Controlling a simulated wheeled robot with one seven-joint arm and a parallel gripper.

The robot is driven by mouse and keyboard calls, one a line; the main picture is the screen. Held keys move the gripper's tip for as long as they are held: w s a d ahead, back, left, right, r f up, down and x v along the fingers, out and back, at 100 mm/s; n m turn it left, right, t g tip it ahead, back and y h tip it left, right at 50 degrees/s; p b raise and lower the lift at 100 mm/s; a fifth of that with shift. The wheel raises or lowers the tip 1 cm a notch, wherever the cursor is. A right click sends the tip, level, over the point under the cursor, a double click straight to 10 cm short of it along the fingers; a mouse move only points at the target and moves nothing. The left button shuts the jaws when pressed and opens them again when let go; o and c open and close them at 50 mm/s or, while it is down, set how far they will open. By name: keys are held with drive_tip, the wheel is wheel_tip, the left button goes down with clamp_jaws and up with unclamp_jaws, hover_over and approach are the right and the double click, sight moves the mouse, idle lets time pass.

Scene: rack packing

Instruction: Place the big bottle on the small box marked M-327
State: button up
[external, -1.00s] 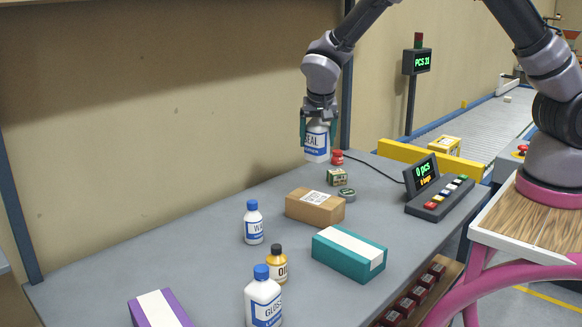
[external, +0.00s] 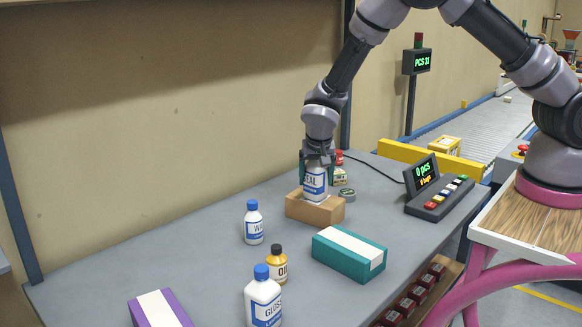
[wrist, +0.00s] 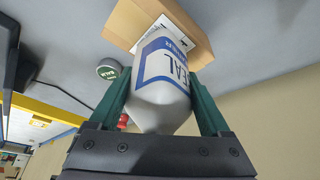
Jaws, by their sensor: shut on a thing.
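The big white bottle with a blue SEAL label (external: 315,184) is upright between the fingers of my gripper (external: 317,166). My gripper is shut on its upper part; the bottle also fills the middle of the wrist view (wrist: 162,85). The small brown cardboard box (external: 330,212) lies on the table right under the bottle. The bottle's base is at the box's top, over its white label; I cannot tell whether it touches. In the wrist view the box (wrist: 190,22) shows behind the bottle's base. The M-327 marking cannot be read.
A teal box (external: 349,262), a WAX-like small bottle (external: 253,228), an oil bottle (external: 277,268) and a GLOSS bottle (external: 263,305) stand nearer the front. A purple box (external: 150,312) is at front left.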

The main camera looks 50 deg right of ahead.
drive_tip(key=shift+f, duration=0.1)
drive_tip(key=o, duration=1.5)
